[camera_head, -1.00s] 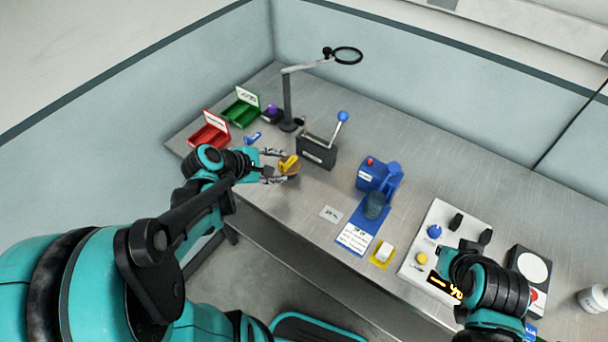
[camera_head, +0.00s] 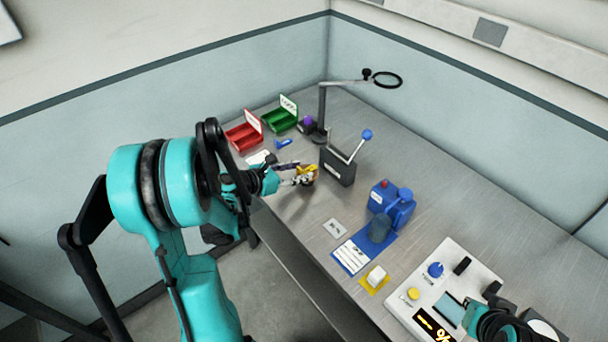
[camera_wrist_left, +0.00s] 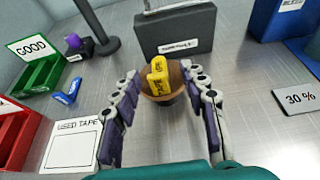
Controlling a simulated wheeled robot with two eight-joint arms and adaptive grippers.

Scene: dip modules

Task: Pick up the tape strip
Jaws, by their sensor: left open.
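A yellow piece, which I take for the tape strip (camera_wrist_left: 158,76), stands in a small brown cup (camera_wrist_left: 164,98) in the left wrist view. It also shows small and partly covered in the head view (camera_head: 307,169). My left gripper (camera_wrist_left: 161,85) is open, with one finger on each side of the cup and the yellow piece. I cannot tell whether the fingers touch them. My right gripper (camera_head: 500,327) is at the lower right of the head view over a white control panel; its fingers are not clear.
Behind the cup stands a dark box with a blue-knobbed lever (camera_head: 337,165). A red bin (camera_head: 242,136), a green bin (camera_head: 282,117), a blue part (camera_wrist_left: 68,93) and a "USED TAPE" card (camera_wrist_left: 72,146) lie left. A blue device (camera_head: 390,200) and the control panel (camera_head: 455,273) are right.

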